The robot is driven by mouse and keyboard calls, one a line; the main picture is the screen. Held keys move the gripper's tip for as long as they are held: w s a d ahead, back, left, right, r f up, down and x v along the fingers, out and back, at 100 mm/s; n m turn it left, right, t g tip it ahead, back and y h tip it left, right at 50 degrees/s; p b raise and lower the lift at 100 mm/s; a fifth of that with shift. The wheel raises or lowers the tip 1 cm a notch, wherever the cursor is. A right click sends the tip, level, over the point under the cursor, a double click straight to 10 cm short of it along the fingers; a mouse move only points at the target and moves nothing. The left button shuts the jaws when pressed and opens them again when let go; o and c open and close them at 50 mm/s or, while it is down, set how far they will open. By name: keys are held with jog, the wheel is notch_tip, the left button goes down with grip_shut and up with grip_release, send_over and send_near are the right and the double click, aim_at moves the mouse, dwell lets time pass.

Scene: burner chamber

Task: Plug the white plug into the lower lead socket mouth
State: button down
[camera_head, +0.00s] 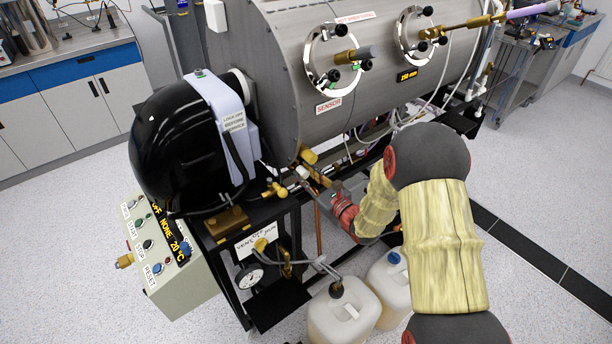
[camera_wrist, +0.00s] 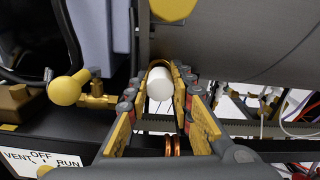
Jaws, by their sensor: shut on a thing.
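The white plug (camera_wrist: 160,85) shows in the wrist view as a short, rounded white cylinder. My gripper (camera_wrist: 163,72) is shut on it, with one yellow-padded finger on each side. In the head view my gripper (camera_head: 318,176) is low under the grey chamber's front, beside brass fittings, and the plug is too small there to make out surely. I cannot pick out the lower lead socket mouth in either view. A yellow round part (camera_wrist: 172,8) is just beyond the fingertips at the top of the wrist view.
The large grey chamber (camera_head: 275,85) overhangs my gripper. A black dome (camera_head: 175,140) with a white strap stands left. A brass valve with a yellow knob (camera_wrist: 68,89) is left of the fingers. Cables (camera_wrist: 285,108) hang at right. Jugs (camera_head: 343,315) stand on the floor below.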

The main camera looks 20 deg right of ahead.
jog(key=shift+w+a, duration=0.25)
jog(key=shift+w, duration=0.3)
jog(key=shift+w+a, duration=0.15)
jog(key=shift+w, duration=0.15)
jog(key=shift+w+b, duration=0.2)
jog(key=shift+b, duration=0.1)
jog(key=c, duration=1.5)
grip_release()
jog(key=v, duration=1.1)
jog(key=shift+s+f, duration=0.1)
jog(key=shift+s, duration=0.3)
